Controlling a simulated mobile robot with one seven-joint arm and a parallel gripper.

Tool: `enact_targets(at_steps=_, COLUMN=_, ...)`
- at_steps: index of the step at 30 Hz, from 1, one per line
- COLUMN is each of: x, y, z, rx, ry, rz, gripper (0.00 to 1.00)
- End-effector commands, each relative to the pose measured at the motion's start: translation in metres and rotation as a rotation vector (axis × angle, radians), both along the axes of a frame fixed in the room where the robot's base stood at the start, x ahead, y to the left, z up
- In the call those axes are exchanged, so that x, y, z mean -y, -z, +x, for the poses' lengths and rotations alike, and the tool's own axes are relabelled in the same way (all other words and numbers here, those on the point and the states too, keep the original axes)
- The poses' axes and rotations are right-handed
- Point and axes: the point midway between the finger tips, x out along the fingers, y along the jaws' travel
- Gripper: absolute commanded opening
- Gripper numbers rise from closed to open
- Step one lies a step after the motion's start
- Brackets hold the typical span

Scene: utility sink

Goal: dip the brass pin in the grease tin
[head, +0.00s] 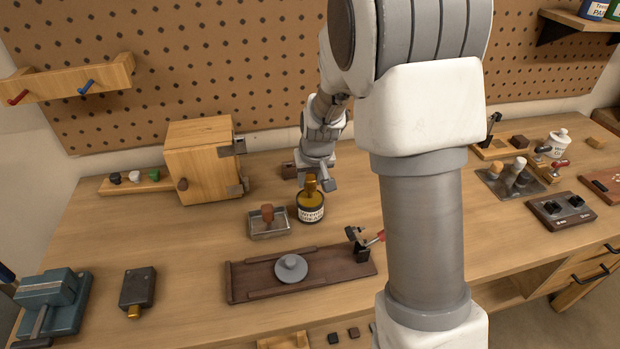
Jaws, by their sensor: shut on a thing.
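The brass pin (310,187) is a small gold-brown piece over the tin's mouth. My gripper (312,179) is shut on the pin's upper part, just above the tin. The pin's lower end overlaps the tin's opening in the picture; I cannot tell how deep it reaches or whether it touches the grease.
A metal tray (270,230) with a brown-handled piece stands close left of the tin. A wooden cabinet (200,160) is behind left. A dark wooden board (245,281) with a grey disc (291,268) lies in front. The bench at left front is partly clear.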

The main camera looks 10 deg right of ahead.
Motion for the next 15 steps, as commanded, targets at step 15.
enact_targets(at_steps=15, x=0.000, y=-0.047, z=0.001, rx=0.005, ry=0.001, rz=0.000, gripper=0.00)
